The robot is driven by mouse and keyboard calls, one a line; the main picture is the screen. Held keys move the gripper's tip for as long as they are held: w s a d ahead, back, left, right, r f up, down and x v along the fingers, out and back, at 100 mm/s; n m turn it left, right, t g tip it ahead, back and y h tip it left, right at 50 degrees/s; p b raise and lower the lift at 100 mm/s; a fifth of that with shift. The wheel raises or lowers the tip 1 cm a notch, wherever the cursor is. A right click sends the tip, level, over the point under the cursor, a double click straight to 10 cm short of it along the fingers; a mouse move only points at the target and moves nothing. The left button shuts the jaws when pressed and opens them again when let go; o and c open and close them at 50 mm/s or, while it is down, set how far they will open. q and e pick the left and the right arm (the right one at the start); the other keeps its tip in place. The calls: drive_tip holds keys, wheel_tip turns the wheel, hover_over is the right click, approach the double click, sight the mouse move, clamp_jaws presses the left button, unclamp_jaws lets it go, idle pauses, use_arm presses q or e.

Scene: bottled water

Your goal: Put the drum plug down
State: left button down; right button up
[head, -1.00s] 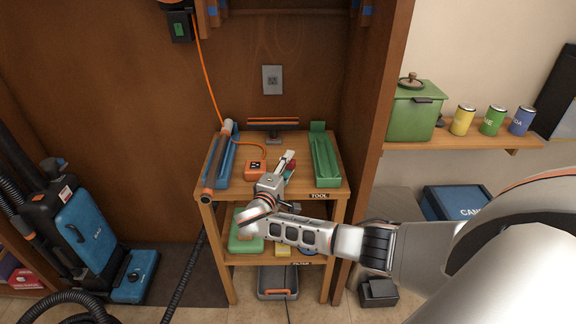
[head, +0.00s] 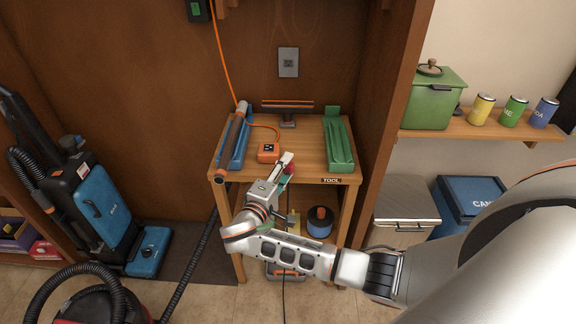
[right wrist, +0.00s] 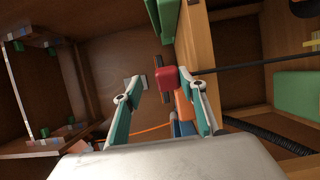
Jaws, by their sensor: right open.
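The drum plug, a red block, shows in the right wrist view (right wrist: 167,78) between the fingertips, close to the right-hand finger. I cannot tell whether it touches. In the head view, the red plug (head: 289,170) is partly hidden by my right gripper (head: 287,163). That gripper is open over the front edge of the wooden tool table (head: 306,160). A black cord (right wrist: 250,65) runs from the plug to the right in the wrist view. My left gripper is not in view.
An orange socket box (head: 268,152) sits left of the gripper on the table. A blue tray (head: 236,140) lies at the left and a green tray (head: 338,145) at the right. Bare tabletop shows between them. A wooden side panel (head: 388,120) stands at right.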

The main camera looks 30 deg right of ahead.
drive_tip(key=o, duration=1.7)
drive_tip(key=v, duration=1.2)
clamp_jaws()
